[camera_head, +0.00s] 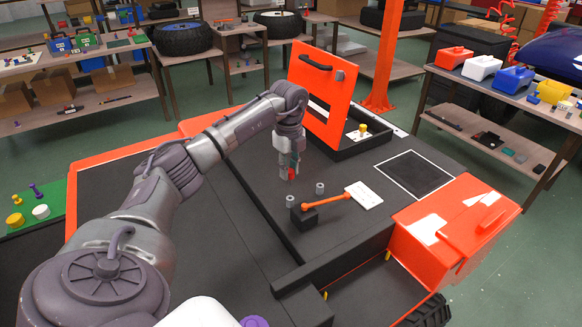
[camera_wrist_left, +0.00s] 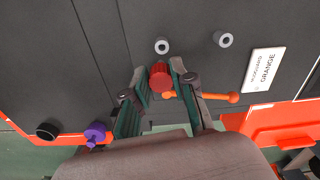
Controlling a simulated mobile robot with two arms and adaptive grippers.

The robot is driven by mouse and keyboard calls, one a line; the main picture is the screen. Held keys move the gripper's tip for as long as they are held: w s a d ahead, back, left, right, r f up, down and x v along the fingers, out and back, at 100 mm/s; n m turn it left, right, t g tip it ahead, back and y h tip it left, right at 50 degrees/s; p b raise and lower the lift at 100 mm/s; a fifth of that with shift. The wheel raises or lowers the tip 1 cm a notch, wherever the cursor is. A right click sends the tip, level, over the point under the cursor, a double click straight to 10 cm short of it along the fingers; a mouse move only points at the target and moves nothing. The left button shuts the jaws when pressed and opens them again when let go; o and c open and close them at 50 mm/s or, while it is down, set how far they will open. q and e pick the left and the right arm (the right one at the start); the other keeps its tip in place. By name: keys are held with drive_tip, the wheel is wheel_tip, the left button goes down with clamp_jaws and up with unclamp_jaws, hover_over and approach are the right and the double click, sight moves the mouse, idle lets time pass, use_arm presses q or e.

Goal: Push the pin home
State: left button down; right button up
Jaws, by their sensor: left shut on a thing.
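My left gripper (camera_head: 289,168) hangs over the dark cart deck (camera_head: 350,165), pointing down. It is shut on a red pin (camera_wrist_left: 160,75), whose round red end shows between the fingertips in the wrist view. The red pin also shows under the fingers in the head view (camera_head: 291,174). Two grey hollow cylinders stand on the deck, one nearer (camera_head: 290,200) and one to its right (camera_head: 319,187). In the wrist view the nearer one's place is unclear, but both open tops show beyond the red pin. The lower part of the pin is hidden. My right gripper is not in view.
An orange lever (camera_head: 330,201) on a black block (camera_head: 304,217) lies close to the cylinders, beside a white label plate (camera_head: 364,196). An upright orange panel (camera_head: 322,95) stands behind the gripper. An orange box (camera_head: 455,225) is at the right.

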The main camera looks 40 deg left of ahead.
sight(290, 180)
use_arm(q)
drive_tip(key=shift+w, duration=0.2)
wheel_tip(290, 180, down, 2)
drive_tip(key=shift+a+f+n, duration=0.1)
drive_tip(key=shift+n, duration=0.3)
drive_tip(key=shift+f+b, duration=0.55)
drive_tip(key=shift+f, duration=0.8)
drive_tip(key=shift+r, duration=0.2)
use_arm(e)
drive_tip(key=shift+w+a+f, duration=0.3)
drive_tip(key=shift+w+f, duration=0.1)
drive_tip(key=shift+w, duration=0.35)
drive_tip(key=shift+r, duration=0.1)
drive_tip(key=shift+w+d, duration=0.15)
